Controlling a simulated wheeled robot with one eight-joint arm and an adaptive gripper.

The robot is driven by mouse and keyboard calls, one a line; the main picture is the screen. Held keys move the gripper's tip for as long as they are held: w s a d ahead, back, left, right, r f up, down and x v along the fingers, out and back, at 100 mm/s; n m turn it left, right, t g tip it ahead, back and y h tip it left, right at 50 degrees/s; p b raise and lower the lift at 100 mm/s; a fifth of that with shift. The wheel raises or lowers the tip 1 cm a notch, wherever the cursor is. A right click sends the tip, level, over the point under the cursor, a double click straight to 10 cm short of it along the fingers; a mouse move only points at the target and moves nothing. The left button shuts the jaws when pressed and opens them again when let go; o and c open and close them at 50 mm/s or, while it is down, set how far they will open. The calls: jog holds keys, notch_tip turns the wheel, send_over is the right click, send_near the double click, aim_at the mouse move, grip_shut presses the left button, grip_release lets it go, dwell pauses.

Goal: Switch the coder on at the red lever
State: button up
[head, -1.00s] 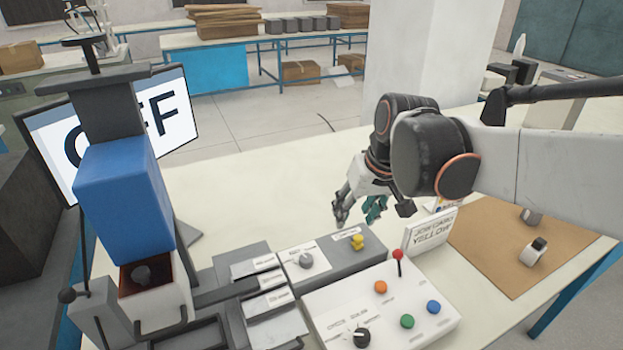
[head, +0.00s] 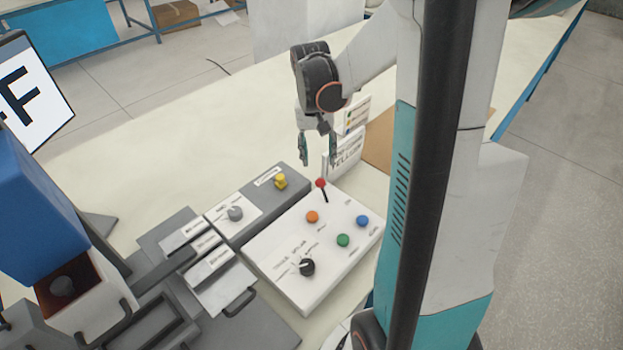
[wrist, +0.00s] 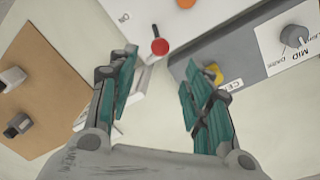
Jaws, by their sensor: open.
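The red lever (head: 321,184) stands at the back corner of the white control panel (head: 278,262), a red ball on a dark stem. My gripper (head: 318,158) is open and empty, pointing down just above and behind the lever, apart from it. In the wrist view the lever's red ball (wrist: 160,46) shows ahead of the gap between the two teal-padded fingers (wrist: 158,92). The screen (head: 35,92) at the left is cut off by the frame; the letter F shows on it.
The panel also bears orange (head: 312,217), green (head: 343,240) and blue (head: 362,221) buttons and a black knob (head: 307,267). A grey box with a yellow knob (head: 281,181) lies left of the lever. A white sign (head: 345,153) stands close behind it. The table's back left is clear.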

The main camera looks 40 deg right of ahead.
aim_at(320, 180)
jog(key=f+b, duration=0.1)
jog(key=f, duration=0.3)
jog(key=f+b, duration=0.1)
jog(key=f, duration=0.3)
jog(key=f+b, duration=0.2)
jog(key=f, duration=0.2)
jog(key=shift+s+d+f, duration=0.15)
jog(key=shift+s+d, duration=0.15)
jog(key=shift+d, duration=0.05)
grip_shut()
